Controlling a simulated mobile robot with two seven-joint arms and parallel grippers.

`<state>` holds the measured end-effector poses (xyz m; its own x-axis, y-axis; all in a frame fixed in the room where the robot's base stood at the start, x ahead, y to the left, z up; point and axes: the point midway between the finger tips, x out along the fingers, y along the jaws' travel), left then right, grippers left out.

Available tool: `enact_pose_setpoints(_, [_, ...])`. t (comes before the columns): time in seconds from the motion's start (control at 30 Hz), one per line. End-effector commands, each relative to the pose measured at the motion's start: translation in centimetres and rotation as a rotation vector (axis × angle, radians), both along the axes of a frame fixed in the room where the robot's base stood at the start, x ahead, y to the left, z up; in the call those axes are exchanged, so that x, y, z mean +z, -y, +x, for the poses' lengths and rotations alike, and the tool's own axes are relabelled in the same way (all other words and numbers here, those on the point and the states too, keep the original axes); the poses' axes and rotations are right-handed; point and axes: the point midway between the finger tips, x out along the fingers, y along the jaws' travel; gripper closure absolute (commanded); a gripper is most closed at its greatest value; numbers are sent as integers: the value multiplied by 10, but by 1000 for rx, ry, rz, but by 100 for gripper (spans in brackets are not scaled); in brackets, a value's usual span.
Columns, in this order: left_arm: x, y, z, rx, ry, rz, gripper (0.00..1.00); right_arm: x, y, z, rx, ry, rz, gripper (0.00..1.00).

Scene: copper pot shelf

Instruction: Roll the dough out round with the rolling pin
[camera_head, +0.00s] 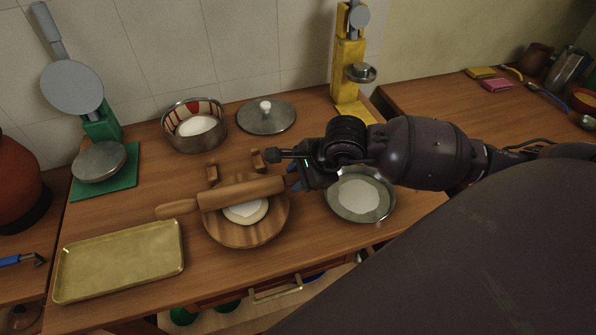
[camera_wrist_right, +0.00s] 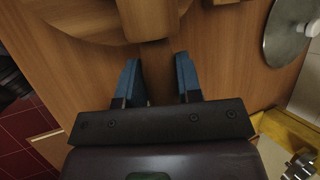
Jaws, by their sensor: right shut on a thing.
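The wooden rolling pin (camera_head: 235,194) lies across the round wooden board (camera_head: 240,238), over the pale dough (camera_head: 246,213). The dough is a small, thick round; the pin hides its back part. My right gripper (camera_head: 293,180) is at the pin's right end, shut on its handle, which it mostly hides in the head view. In the right wrist view, the blue fingers of the right gripper (camera_wrist_right: 158,68) stand either side of the handle, and the pin's body (camera_wrist_right: 150,20) is ahead of them. My left gripper is not in view.
A bowl of flour (camera_head: 362,194) stands under and beside my right arm. A brass tray (camera_head: 120,262) is at front left. A pot (camera_head: 194,136), a lid (camera_head: 266,117), a green press (camera_head: 101,160) and a yellow press (camera_head: 348,75) stand behind.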

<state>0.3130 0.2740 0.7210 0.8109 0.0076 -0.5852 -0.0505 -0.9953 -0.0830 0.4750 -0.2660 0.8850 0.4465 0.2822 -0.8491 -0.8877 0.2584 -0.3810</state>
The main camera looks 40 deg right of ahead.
Motion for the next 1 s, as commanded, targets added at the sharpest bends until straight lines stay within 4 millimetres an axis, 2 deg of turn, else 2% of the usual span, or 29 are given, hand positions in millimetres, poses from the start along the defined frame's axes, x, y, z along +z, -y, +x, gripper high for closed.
enact_pose_setpoints(0.73, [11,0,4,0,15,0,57,-2,-8,-29,-1,1,1,91])
enact_pose_setpoints(1.0, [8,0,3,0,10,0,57,-4,-6,-24,-1,-2,-1,91])
